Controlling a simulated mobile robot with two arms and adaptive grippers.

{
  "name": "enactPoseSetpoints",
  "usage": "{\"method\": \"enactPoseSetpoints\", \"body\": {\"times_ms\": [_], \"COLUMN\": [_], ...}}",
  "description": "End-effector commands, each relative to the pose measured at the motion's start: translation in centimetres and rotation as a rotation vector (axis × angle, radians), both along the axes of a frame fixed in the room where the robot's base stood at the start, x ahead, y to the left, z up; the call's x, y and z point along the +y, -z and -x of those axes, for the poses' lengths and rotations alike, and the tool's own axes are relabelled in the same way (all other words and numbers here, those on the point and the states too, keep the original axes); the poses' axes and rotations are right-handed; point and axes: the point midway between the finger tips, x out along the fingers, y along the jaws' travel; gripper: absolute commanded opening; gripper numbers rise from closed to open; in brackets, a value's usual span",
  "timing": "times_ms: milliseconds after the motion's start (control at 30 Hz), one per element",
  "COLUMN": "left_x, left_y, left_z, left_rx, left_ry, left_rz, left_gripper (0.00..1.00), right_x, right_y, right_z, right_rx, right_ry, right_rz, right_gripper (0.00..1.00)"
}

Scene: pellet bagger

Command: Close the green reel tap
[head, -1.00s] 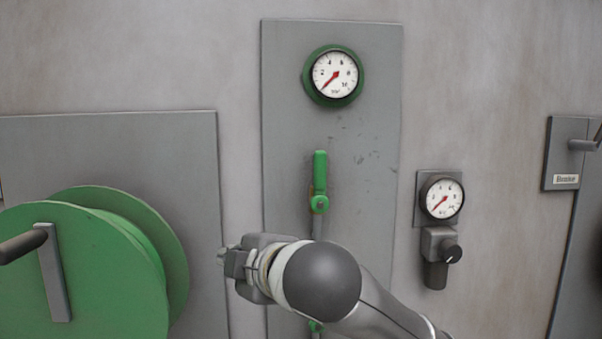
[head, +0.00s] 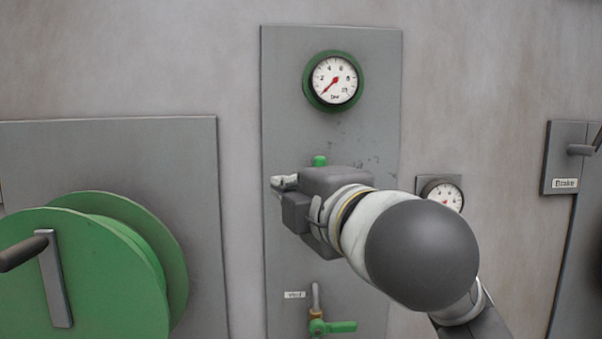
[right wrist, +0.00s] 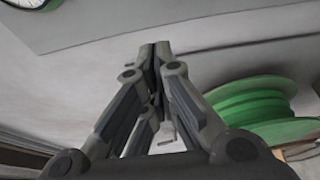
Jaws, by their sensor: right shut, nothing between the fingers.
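In the head view a green-handled tap (head: 320,160) is on the grey panel below the green-rimmed gauge (head: 333,80). Only the top of its handle shows; my right gripper and arm hide the rest. My right gripper (head: 279,183) is in front of the panel, its fingertips to the left of the handle and pointing left. In the right wrist view its fingers (right wrist: 154,46) are together with nothing between them. A second green tap (head: 332,327) sits lower on the panel, its handle horizontal, near a small label that seems to read "Vent". My left gripper is not in view.
A large green reel (head: 80,265) with a crank handle stands at the left, and it also shows in the right wrist view (right wrist: 255,103). A small gauge (head: 442,194) is right of the panel, partly hidden by my arm. A labelled lever plate (head: 564,160) is at the far right.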

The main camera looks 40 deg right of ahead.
Motion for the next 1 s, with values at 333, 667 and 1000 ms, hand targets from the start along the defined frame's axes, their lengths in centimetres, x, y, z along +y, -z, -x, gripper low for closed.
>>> {"method": "enactPoseSetpoints", "body": {"times_ms": [333, 667, 1000], "left_x": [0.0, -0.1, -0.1], "left_y": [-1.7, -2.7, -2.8], "left_z": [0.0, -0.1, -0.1], "left_rx": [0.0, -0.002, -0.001], "left_ry": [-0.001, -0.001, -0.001], "left_rz": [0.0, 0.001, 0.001], "left_gripper": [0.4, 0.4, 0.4], "right_x": [-1.5, -4.4, -5.5], "right_y": [0.2, 0.2, 0.2], "right_z": [-5.4, -6.8, -6.0], "right_rx": [0.013, 0.006, 0.004], "right_ry": [0.01, 0.01, 0.007], "right_rz": [-0.008, -0.005, -0.006], "right_gripper": [0.0, 0.0, 0.0]}}
